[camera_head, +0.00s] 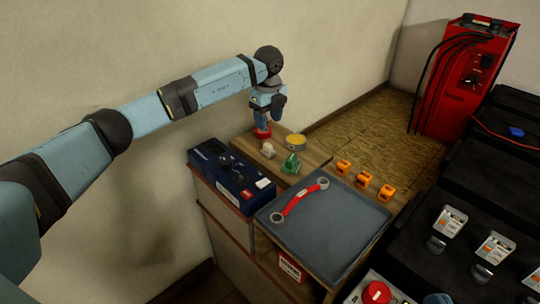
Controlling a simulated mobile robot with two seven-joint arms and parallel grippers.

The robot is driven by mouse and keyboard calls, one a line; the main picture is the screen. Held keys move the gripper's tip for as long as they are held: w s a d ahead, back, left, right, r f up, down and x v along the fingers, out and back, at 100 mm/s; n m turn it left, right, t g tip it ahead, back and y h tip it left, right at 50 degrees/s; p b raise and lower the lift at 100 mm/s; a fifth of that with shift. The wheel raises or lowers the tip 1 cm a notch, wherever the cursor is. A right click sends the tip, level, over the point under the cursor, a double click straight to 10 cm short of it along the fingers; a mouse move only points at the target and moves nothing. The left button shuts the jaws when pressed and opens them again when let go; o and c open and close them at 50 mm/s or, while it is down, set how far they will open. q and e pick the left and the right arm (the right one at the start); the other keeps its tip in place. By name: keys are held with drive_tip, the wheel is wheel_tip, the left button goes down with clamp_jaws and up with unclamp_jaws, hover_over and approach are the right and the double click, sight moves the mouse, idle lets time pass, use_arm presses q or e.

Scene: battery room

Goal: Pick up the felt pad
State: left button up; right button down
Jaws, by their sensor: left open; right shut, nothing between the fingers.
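My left gripper (264,124) points down at the back of the wooden bench top (315,152), its fingers open. A small red thing (263,133) shows right at its fingertips; it may be the felt pad, but it is too small to be sure. I cannot tell whether the fingers are around it or just above it. My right gripper is not in view.
Close by stand a pale block (268,150), a green piece (291,164) and a yellow-topped tin (296,142). A dark blue case (222,173) is at left. A grey tray (345,232) holds a red-handled tool (300,199). Three orange blocks (364,180) line the right.

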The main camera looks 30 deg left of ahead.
sight(268, 144)
use_arm(q)
wheel_tip(268, 144, down, 5)
drive_tip(key=shift+r+b, duration=0.2)
drive_tip(key=shift+b, duration=0.25)
wheel_tip(268, 144, down, 5)
drive_tip(key=b, duration=0.2)
drive_tip(key=shift+s+b, duration=0.15)
drive_tip(key=shift+b, duration=0.15)
use_arm(e)
drive_tip(key=f+g, duration=0.1)
drive_tip(key=f, duration=0.2)
drive_tip(key=f+g, duration=0.1)
drive_tip(key=f, duration=0.2)
drive_tip(key=shift+w+a+n, duration=0.15)
drive_tip(key=shift+a+n, duration=0.05)
drive_tip(key=shift+n, duration=0.1)
use_arm(q)
clamp_jaws()
